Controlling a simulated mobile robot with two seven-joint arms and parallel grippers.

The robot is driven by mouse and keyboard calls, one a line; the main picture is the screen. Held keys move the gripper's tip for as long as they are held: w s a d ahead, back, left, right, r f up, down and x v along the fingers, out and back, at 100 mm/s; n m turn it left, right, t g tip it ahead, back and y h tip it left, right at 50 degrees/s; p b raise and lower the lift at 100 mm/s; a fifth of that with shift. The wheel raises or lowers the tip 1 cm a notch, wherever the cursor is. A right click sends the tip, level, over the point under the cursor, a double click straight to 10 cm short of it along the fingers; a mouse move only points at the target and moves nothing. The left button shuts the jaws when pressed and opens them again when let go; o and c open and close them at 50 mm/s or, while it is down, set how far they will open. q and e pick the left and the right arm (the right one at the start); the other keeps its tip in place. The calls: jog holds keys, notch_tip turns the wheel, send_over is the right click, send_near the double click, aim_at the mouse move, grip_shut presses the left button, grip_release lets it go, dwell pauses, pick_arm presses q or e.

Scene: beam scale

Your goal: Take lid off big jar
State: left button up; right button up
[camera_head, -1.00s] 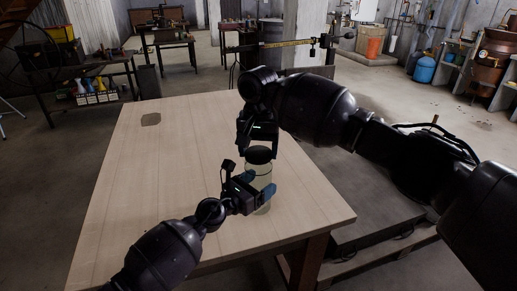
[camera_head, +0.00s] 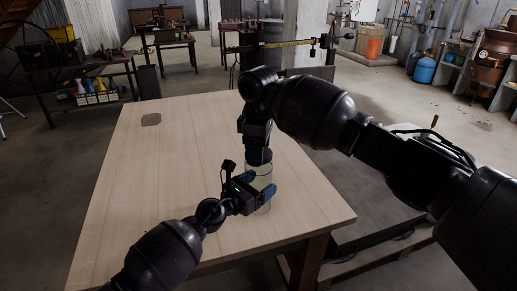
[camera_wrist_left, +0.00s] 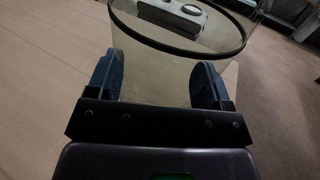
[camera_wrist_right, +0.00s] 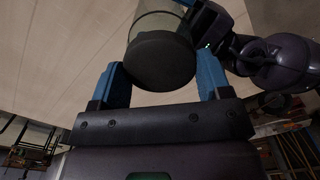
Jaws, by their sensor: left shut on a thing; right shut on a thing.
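The big jar (camera_head: 262,170) is clear glass and stands upright near the right side of the wooden table. My left gripper (camera_head: 260,184) is shut around its body from the side. In the left wrist view the jar (camera_wrist_left: 160,75) shows between the two blue fingers, with a black ring around it above them. My right gripper (camera_head: 258,155) points down over the jar's top and is shut on the dark round lid (camera_wrist_right: 160,62). The lid is at the jar's mouth; I cannot tell whether any gap separates them. In the head view the right gripper mostly hides the lid.
The pale wooden table (camera_head: 150,190) is mostly clear, with a dark patch (camera_head: 151,119) near its far left corner. A beam scale (camera_head: 290,43) with a yellow beam stands behind the table, and its dark platform (camera_head: 345,205) lies to the right.

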jog(key=n, duration=0.5)
jog(key=shift+n, duration=0.4)
jog(key=n, duration=0.8)
jog(key=shift+n, duration=0.3)
jog(key=n, duration=0.5)
jog(key=shift+r, duration=0.4)
jog(key=shift+r, duration=0.35)
jog(key=shift+r, duration=0.45)
